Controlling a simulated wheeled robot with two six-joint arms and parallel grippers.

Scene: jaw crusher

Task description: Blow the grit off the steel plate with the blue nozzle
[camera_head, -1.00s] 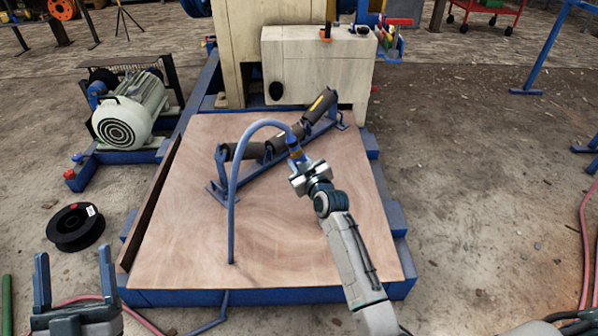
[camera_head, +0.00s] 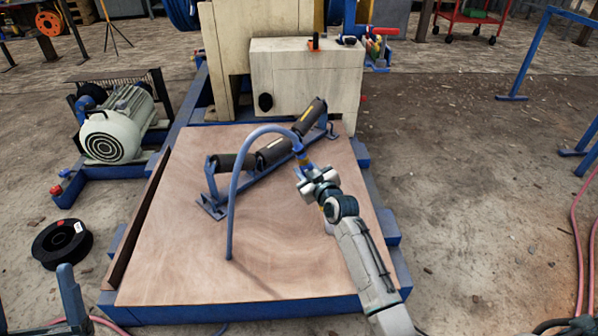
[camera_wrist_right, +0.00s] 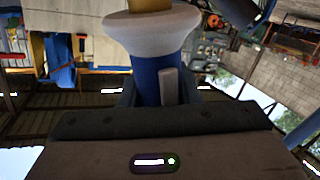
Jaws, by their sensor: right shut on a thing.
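The blue nozzle (camera_head: 299,152) is in my right gripper (camera_head: 315,177), which is shut on it above the platform. In the right wrist view, the nozzle's blue body (camera_wrist_right: 158,78) with a wide pale collar stands between the jaws. A blue-grey hose (camera_head: 236,190) arches from the nozzle down to the platform top. The brown, wood-like platform top (camera_head: 270,235) is the only broad plate I see; I cannot pick out a separate steel plate or grit. My left gripper (camera_head: 40,312) is partly cut off at the lower left, its fingers apart and empty.
A blue frame with dark rollers (camera_head: 262,158) lies behind the hose. A pale machine housing (camera_head: 305,85) stands at the back, a motor (camera_head: 118,125) at the left. A black spool (camera_head: 62,243) lies on the floor. Floor right of the platform is mostly open.

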